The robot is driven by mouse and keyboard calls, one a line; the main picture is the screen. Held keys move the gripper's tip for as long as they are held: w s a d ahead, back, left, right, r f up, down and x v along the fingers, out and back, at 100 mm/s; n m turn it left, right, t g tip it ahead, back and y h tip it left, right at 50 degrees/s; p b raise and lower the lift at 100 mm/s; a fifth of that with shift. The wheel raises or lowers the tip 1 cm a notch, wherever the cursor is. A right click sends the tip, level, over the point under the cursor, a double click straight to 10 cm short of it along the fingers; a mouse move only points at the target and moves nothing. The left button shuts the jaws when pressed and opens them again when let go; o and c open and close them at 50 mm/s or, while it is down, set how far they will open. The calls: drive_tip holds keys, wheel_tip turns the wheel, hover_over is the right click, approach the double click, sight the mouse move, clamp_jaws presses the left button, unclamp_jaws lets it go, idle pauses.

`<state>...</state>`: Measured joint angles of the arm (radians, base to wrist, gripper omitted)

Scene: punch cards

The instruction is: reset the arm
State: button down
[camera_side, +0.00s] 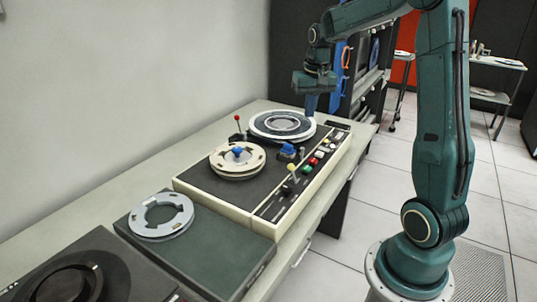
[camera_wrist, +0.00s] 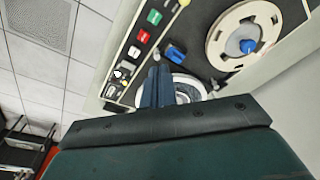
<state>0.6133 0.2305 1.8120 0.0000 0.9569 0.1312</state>
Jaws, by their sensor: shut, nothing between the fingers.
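My arm, teal green, stands at the right in the side view and reaches over the back of the bench. My gripper (camera_side: 310,103) points down near the far end of the console, by the white and grey disc (camera_side: 282,124). Its blue fingers are together and hold nothing. In the wrist view my gripper (camera_wrist: 157,82) points toward the console, and the fingers partly cover the white disc (camera_wrist: 187,88). Whether the fingertips touch anything is not clear.
The console (camera_side: 204,183) carries a cream reel (camera_side: 238,160) with a blue knob, a red-knobbed lever (camera_side: 238,120) and several coloured buttons. A grey ring (camera_side: 160,215) lies on a dark green box (camera_side: 215,250). A black unit (camera_side: 75,275) sits front left. Tiled floor (camera_side: 375,240) lies right of the bench.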

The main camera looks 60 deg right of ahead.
drive_tip(key=s+a+r+n+t, duration=0.1)
drive_tip(key=s+a+r+n, duration=0.15)
drive_tip(key=a, duration=0.55)
drive_tip(key=s+a+r+n+t, duration=0.1)
drive_tip(key=s+a+r+n, duration=0.1)
drive_tip(key=s+a+r, duration=0.35)
drive_tip(key=s+a+f+n+t+y, duration=0.1)
drive_tip(key=s+a+f+n+t, duration=0.1)
drive_tip(key=s+a, duration=0.7)
drive_tip(key=shift+s+a+f+n, duration=0.3)
drive_tip(key=shift+a+f+n, duration=0.3)
drive_tip(key=shift+a+n, duration=0.55)
drive_tip(key=shift+w, duration=0.15)
